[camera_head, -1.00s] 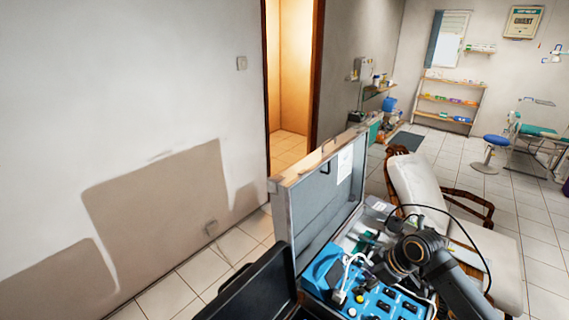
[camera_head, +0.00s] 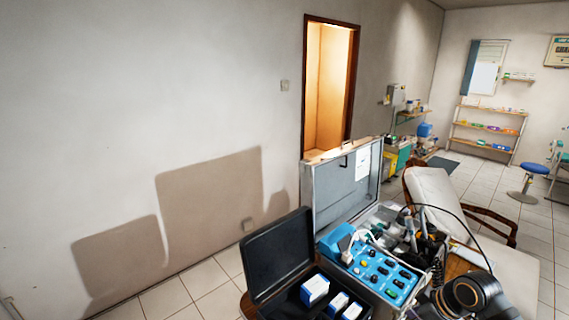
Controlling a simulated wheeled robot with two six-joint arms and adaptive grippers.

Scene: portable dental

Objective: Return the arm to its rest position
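One of my arms (camera_head: 470,295) shows at the bottom right as dark rounded joints and links. Its gripper is not visible, being either out of the frame or hidden behind the arm. My other arm and its gripper are out of view. The arm is in front of the right side of an open metal case (camera_head: 338,190) that holds a blue control panel (camera_head: 375,268). I cannot tell whether the arm touches the case.
A black open case (camera_head: 279,250) with white and blue boxes (camera_head: 314,290) stands left of the metal case. A cushioned wooden chair (camera_head: 433,190) is behind on the right. A blue stool (camera_head: 535,170) and shelves stand farther back. The left floor is clear.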

